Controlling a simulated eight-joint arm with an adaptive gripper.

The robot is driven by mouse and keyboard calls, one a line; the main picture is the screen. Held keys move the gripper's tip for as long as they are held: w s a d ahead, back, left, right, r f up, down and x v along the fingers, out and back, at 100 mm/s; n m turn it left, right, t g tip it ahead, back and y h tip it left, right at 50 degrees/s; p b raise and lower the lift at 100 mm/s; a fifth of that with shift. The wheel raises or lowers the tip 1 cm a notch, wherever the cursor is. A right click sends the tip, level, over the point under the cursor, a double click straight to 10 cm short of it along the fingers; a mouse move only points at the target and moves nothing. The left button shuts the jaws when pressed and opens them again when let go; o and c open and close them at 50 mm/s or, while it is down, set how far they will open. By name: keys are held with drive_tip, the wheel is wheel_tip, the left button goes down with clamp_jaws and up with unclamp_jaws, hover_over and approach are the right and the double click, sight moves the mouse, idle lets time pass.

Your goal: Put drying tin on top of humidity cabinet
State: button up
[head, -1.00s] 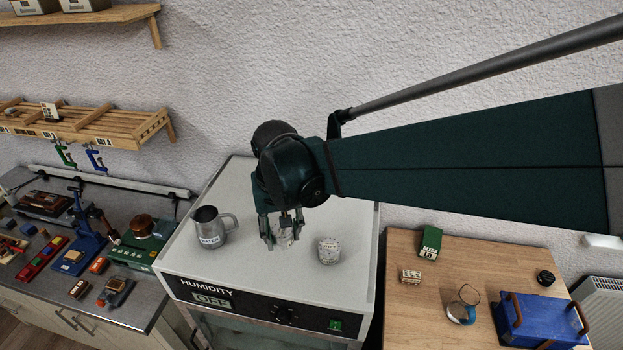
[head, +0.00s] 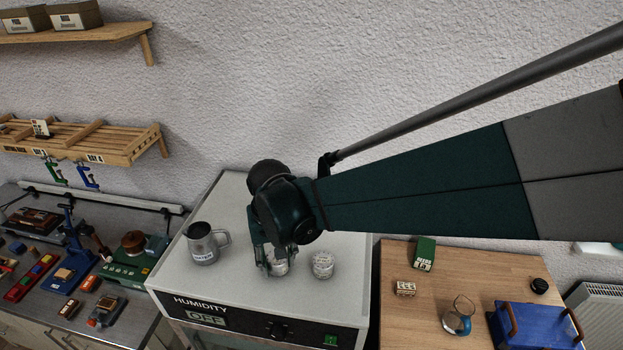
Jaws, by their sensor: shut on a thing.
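The humidity cabinet (head: 240,285) is a pale box with a dark front panel marked HUMIDITY and OFF. My gripper (head: 277,264) points down over the middle of its top. It is shut on a small pale tin (head: 279,268), seemingly the drying tin, partly hidden by the fingers. The tin is at or just above the cabinet top; I cannot tell if it touches. A similar pale tin (head: 322,265) stands upright just right of my gripper.
A metal mug (head: 202,244) stands left on the cabinet top. A workbench with tools (head: 60,265) is at left. A wooden table (head: 400,325) at right holds a blue box (head: 538,328) and a green box (head: 424,254). The cabinet's back area is clear.

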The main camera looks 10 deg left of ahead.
sight(279, 262)
drive_tip(key=shift+f, duration=0.35)
drive_tip(key=shift+f, duration=0.2)
drive_tip(key=o, duration=0.9)
drive_tip(key=shift+r, duration=0.15)
drive_tip(key=shift+s+d+r+b, duration=0.1)
drive_tip(key=shift+s+r+b, duration=0.1)
drive_tip(key=shift+r, duration=1.8)
drive_tip(key=shift+s+d+r+b, duration=0.1)
drive_tip(key=shift+s+r, duration=0.15)
drive_tip(key=shift+r, duration=1.75)
drive_tip(key=shift+s+d+r+b, duration=0.1)
drive_tip(key=shift+s+r+b, duration=0.1)
drive_tip(key=shift+r, duration=1.8)
drive_tip(key=shift+d, duration=0.1)
